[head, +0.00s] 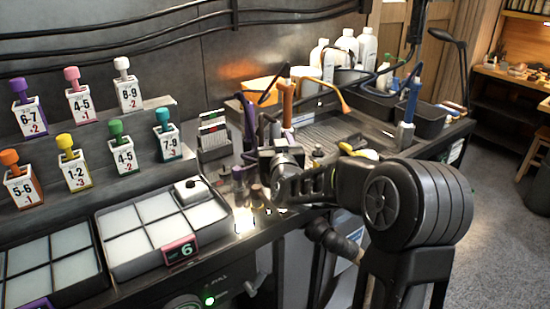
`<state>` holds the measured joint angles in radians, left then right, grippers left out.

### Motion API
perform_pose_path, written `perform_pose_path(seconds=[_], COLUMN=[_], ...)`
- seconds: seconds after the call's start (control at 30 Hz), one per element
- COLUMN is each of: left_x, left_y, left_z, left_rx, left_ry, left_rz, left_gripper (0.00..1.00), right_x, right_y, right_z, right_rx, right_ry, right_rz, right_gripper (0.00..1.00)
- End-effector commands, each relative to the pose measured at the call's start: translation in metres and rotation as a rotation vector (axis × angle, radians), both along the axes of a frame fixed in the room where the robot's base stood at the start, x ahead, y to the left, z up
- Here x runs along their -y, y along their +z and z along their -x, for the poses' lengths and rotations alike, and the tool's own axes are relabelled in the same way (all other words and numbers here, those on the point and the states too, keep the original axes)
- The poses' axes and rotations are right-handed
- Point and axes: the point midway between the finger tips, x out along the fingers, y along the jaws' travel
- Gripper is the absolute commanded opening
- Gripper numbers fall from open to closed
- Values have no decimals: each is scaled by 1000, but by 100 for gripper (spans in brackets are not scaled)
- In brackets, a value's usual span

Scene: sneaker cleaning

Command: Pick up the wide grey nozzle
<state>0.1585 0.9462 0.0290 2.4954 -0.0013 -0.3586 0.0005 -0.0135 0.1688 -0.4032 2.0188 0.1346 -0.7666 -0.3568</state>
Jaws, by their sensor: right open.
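My right gripper (280,160) is above the workbench, at the end of my dark arm that comes in from the right. Its jaws are open. Small upright nozzle-like pieces (240,174) stand just left of and below the gripper, near the front edge of the bench. A brownish small piece (257,194) stands close by. I cannot tell for sure which of these is the wide grey nozzle; the arm and gripper hide part of this area. My left gripper is not in view.
A tray with white compartments (120,218) and a pink tag marked 6 lies at left. Labelled bottles with coloured caps (76,170) stand in stepped rows behind it. Upright tools, an orange one (288,100) among them, white bottles (347,48) and dark bins (420,118) crowd the back right.

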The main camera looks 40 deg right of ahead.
Motion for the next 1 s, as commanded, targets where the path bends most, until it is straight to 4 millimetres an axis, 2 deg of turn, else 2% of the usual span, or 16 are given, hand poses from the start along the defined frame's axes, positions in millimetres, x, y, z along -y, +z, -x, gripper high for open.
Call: perform_pose_path(seconds=[0.33, 1.0], left_x=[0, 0], left_y=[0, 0], left_z=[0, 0], left_rx=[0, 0], left_ry=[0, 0], left_rz=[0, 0], left_gripper=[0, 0], right_x=[0, 0], right_y=[0, 0], right_z=[0, 0], right_rx=[0, 0], right_ry=[0, 0], right_rz=[0, 0], right_gripper=[54, 0])
